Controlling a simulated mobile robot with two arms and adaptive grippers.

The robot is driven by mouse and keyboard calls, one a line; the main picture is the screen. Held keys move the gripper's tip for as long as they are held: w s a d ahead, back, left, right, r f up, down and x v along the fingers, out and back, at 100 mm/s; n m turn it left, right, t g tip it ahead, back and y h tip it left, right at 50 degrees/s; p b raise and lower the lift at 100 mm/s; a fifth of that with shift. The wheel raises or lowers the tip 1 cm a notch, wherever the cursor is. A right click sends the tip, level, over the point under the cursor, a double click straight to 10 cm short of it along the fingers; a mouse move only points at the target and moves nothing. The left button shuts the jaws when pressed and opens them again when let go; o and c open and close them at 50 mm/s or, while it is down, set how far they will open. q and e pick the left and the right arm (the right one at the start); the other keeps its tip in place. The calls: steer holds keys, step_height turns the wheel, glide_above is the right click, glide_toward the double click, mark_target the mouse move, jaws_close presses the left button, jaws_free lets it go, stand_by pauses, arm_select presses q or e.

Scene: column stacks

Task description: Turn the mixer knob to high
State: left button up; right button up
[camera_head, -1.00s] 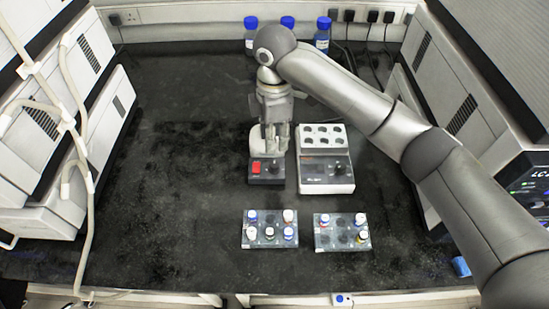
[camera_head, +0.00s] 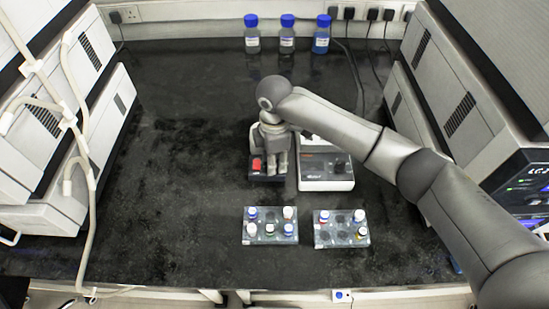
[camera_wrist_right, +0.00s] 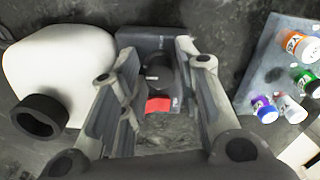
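The mixer has a dark base (camera_head: 258,177) with a red switch (camera_head: 256,165). The head view shows my right gripper (camera_head: 274,172) over the right part of this base, hiding its knob and most of the mixer's upper body. The right wrist view shows the mixer's white body (camera_wrist_right: 75,60) with a black cup (camera_wrist_right: 40,115) and the red switch (camera_wrist_right: 158,104). The dark knob (camera_wrist_right: 163,76) lies between the spread fingers of my open right gripper (camera_wrist_right: 160,58). I cannot tell whether a finger touches it or where it points. My left gripper is not in view.
A white heater block (camera_head: 325,183) with its own dark knob stands close to the right of the mixer. Two vial racks (camera_head: 270,236) (camera_head: 342,238) lie in front. Several blue-capped bottles (camera_head: 287,40) stand at the back. The bench's left side is clear.

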jaws_close()
steer(key=shift+r+p, duration=0.15)
steer(key=shift+p, duration=0.4)
steer(key=m+p, duration=0.8)
steer(key=p, duration=0.2)
steer(key=shift+r+m, duration=0.15)
steer(key=shift+m, duration=0.15)
steer(key=m+p, duration=0.3)
steer(key=m, duration=0.1)
steer(key=shift+p, duration=0.3)
steer(key=m+p, duration=0.1)
steer(key=m, duration=0.2)
steer(key=shift+m+p, duration=0.3)
steer(key=shift+p, duration=0.1)
arm_select(q)
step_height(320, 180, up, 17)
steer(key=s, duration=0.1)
steer(key=shift+p, duration=0.4)
arm_select(e)
steer(key=shift+f+m, duration=0.2)
steer(key=shift+m, duration=0.7)
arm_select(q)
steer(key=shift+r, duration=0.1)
